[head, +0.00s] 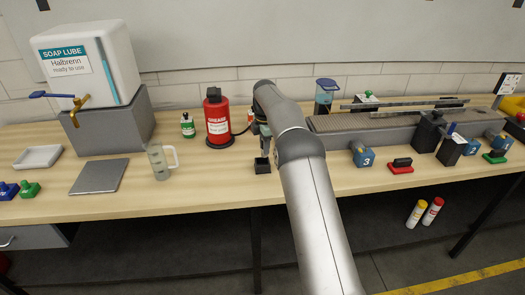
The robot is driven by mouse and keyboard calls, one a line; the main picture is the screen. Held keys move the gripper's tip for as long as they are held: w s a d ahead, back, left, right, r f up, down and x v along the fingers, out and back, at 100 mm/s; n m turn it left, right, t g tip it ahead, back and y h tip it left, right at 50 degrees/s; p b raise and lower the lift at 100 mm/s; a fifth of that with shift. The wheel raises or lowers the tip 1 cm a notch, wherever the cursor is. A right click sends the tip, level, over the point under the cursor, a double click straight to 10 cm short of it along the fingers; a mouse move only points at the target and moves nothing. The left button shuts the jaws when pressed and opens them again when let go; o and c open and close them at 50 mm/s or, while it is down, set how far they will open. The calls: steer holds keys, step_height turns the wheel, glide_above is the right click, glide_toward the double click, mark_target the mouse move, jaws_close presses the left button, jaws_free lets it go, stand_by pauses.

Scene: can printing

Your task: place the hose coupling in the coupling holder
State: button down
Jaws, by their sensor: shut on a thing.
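My gripper (265,146) shows small, pointing down in the middle of the table behind my arm. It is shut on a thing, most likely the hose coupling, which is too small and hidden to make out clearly. A small dark block (262,168), which looks like the coupling holder, stands on the table directly below the gripper. I cannot tell whether the held thing touches the block. A black hose (240,131) runs from the red grease canister (217,120) toward the gripper, and its end is hidden.
Left are a soap lube dispenser (90,58) on a grey block, a white tray (38,157), a grey plate (99,176) and a clear mug (158,162). A green-white bottle (187,126) stands beside the canister. Right are a long grey bench (350,125) and blue blocks (363,156).

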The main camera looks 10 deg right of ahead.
mark_target(263, 156)
steer(key=shift+w+a+f, duration=0.2)
steer(key=shift+a+f, duration=0.1)
steer(key=shift+f, duration=0.1)
step_height(263, 156, down, 2)
steer(key=shift+a+f+p, duration=0.1)
steer(key=shift+f+p, duration=0.1)
steer(key=shift+p, duration=0.15)
steer(key=shift+f, duration=0.45)
steer(key=shift+f, duration=0.6)
steer(key=c, duration=1.3)
jaws_free()
steer(key=shift+o, duration=0.2)
steer(key=shift+f, duration=0.15)
steer(key=shift+s, duration=0.1)
